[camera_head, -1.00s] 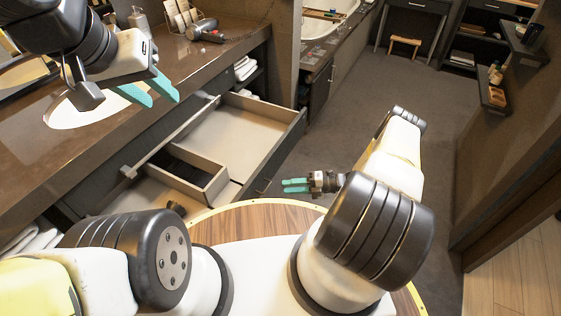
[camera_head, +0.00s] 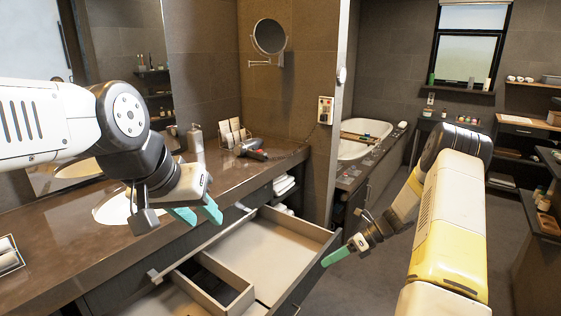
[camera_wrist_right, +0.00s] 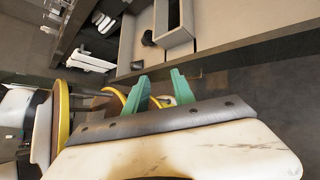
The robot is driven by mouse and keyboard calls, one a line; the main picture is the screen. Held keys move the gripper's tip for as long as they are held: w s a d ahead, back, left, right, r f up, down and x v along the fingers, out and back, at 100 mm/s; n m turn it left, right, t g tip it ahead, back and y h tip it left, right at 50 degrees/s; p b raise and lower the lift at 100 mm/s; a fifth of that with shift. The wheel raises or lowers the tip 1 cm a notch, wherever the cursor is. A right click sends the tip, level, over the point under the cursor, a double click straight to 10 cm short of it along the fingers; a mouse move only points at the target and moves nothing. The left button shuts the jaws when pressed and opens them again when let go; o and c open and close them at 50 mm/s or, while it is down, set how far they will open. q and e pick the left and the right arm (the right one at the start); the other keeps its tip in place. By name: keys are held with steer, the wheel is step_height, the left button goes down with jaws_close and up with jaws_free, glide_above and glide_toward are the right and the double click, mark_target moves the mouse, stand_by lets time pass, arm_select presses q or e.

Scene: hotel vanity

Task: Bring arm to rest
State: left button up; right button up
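My left gripper (camera_head: 196,215) has two teal fingers that stand apart with nothing between them. It hangs over the vanity counter near the sink, above the front part of the counter in the head view. My right gripper (camera_head: 335,257) is low at the centre right, beside the front corner of the open drawer. In the head view its fingers overlap. In the right wrist view my right gripper (camera_wrist_right: 162,88) shows two teal fingers apart and empty. Whether either gripper touches anything is not clear, but I see no contact.
An open drawer (camera_head: 268,255) juts out below the counter (camera_head: 70,255). A soap bottle (camera_head: 196,140), a card rack (camera_head: 232,134) and a hair dryer (camera_head: 250,149) stand on the counter. A bathtub (camera_head: 365,130) is behind. Open floor (camera_head: 385,275) lies right of the drawer.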

steer(key=s+a+r+n+t+h, duration=0.1)
steer(key=s+r+n+h, duration=0.4)
steer(key=r, duration=0.6)
steer(key=s+a+r+n, duration=0.1)
steer(key=s+r+n, duration=0.2)
steer(key=r+n, duration=0.65)
steer(key=s+r+n+t+h, duration=0.3)
steer(key=s+r+n+t, duration=0.3)
steer(key=s+r+n, duration=0.5)
steer(key=s+r, duration=0.2)
steer(key=s, duration=0.3)
steer(key=shift+r+h, duration=0.15)
steer(key=shift+h, duration=0.25)
steer(key=shift+w+d, duration=0.1)
